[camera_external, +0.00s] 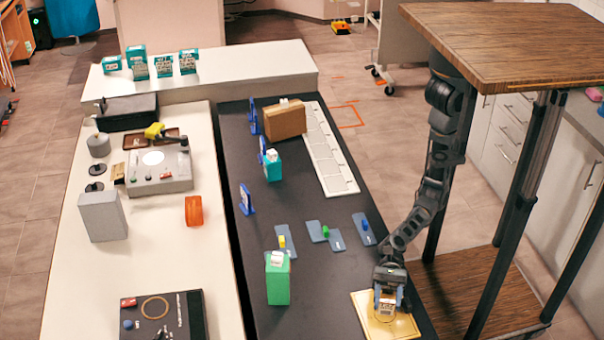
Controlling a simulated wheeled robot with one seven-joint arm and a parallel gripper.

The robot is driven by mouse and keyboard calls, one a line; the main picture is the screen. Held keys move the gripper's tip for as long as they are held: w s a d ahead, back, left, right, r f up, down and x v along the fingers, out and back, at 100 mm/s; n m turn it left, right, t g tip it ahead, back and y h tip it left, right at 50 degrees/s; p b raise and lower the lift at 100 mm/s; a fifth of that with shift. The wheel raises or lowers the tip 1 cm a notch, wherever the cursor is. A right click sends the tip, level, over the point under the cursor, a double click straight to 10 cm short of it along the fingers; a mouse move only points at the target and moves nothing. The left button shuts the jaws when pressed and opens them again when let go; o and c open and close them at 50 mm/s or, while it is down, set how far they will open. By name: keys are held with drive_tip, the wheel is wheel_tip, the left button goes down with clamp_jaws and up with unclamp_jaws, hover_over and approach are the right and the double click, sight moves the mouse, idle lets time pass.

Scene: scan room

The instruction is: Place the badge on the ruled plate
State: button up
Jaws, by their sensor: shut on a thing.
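My gripper (386,304) is low at the front right of the dark table. It is shut on a small pale thing, mostly hidden by the fingers; I cannot tell whether this is the badge. Directly below is a tan-gold plate (404,328) with a round ring mark. I cannot tell whether the held thing touches it. A long white plate (343,181) divided by lines lies at the table's back right. Flat blue pieces with a yellow (282,241), a green (325,231) and a blue knob (364,225) lie behind my gripper.
A green box (277,280) stands left of my gripper; a teal box (272,167) and a brown box (285,121) stand farther back. Blue upright stands (247,199) line the left edge. A wooden-topped table (510,40) with dark legs is at right. Mid-table has bare room.

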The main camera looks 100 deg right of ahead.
drive_tip(key=o, duration=1)
drive_tip(key=shift+f, duration=0.1)
drive_tip(key=shift+d, duration=0.15)
drive_tip(key=b+v, duration=0.1)
drive_tip(key=v, duration=1)
drive_tip(key=shift+s+d, duration=0.15)
drive_tip(key=shift+d, duration=0.2)
drive_tip(key=shift+d, duration=0.1)
